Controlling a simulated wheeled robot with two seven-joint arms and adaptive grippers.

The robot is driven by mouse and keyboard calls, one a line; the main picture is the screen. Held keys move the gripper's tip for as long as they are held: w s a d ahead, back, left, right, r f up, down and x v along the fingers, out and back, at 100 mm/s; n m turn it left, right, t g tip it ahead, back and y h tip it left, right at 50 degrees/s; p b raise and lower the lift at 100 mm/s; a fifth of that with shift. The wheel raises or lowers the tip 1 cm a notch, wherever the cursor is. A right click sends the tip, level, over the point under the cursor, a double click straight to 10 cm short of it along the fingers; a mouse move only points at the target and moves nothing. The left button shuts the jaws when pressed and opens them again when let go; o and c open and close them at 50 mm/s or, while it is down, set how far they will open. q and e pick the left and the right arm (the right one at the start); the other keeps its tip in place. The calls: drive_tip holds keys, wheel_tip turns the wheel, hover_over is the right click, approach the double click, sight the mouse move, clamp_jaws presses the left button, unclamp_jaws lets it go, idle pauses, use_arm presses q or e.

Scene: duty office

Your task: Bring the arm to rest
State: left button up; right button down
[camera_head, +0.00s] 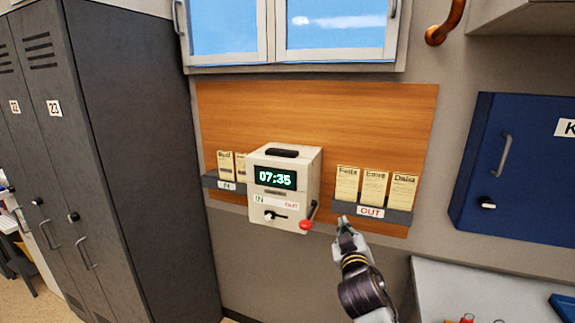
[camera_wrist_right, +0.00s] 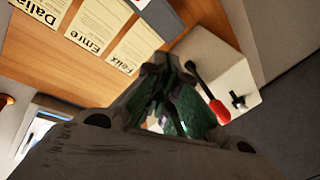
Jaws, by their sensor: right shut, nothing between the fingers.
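My right gripper (camera_head: 345,226) is shut and empty in the head view. It is in front of the wall board, just below and left of the OUT rack (camera_head: 371,211). In the right wrist view the closed fingers (camera_wrist_right: 172,95) fill the middle. The time clock (camera_head: 284,188) reads 07:35 and is left of the gripper. Its red-knobbed lever (camera_head: 306,224) is on its right side, and the red knob also shows in the wrist view (camera_wrist_right: 220,112). I cannot tell whether the fingers touch anything. My left gripper is not in view.
The OUT rack holds cards for Felix (camera_head: 346,183), Emre and Dalia. An IN rack (camera_head: 227,184) with cards is left of the clock. A blue cabinet (camera_head: 520,165) is at right, above a pale counter (camera_head: 475,290). Grey lockers (camera_head: 130,150) stand at left.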

drive_tip(key=s+d+f+m+g, duration=0.1)
drive_tip(key=s+d+f+g, duration=0.1)
drive_tip(key=s+f+g, duration=0.5)
drive_tip(key=s+d+f+m, duration=0.1)
drive_tip(key=s+d+f, duration=0.3)
drive_tip(key=f, duration=0.7)
drive_tip(key=s+f+g+y, duration=0.1)
drive_tip(key=s+f+g, duration=0.4)
drive_tip(key=s, duration=0.5)
drive_tip(key=s+f+g+y, duration=0.1)
drive_tip(key=s+f+g, duration=0.1)
drive_tip(key=s+f, duration=0.65)
drive_tip(key=s+f+g, duration=0.1)
drive_tip(key=s+f, duration=0.2)
drive_tip(key=f, duration=1.3)
drive_tip(key=s+f, duration=0.3)
drive_tip(key=f, duration=1.2)
drive_tip(key=s+d+f, duration=0.2)
drive_tip(key=s+f, duration=0.7)
drive_tip(key=s, duration=0.1)
drive_tip(key=s+d+f+g, duration=0.1)
drive_tip(key=s+d+f, duration=0.1)
drive_tip(key=s+f, duration=0.7)
drive_tip(key=shift+s+f+g, duration=0.3)
drive_tip(key=shift+s+f, duration=0.1)
drive_tip(key=shift+s, duration=0.8)
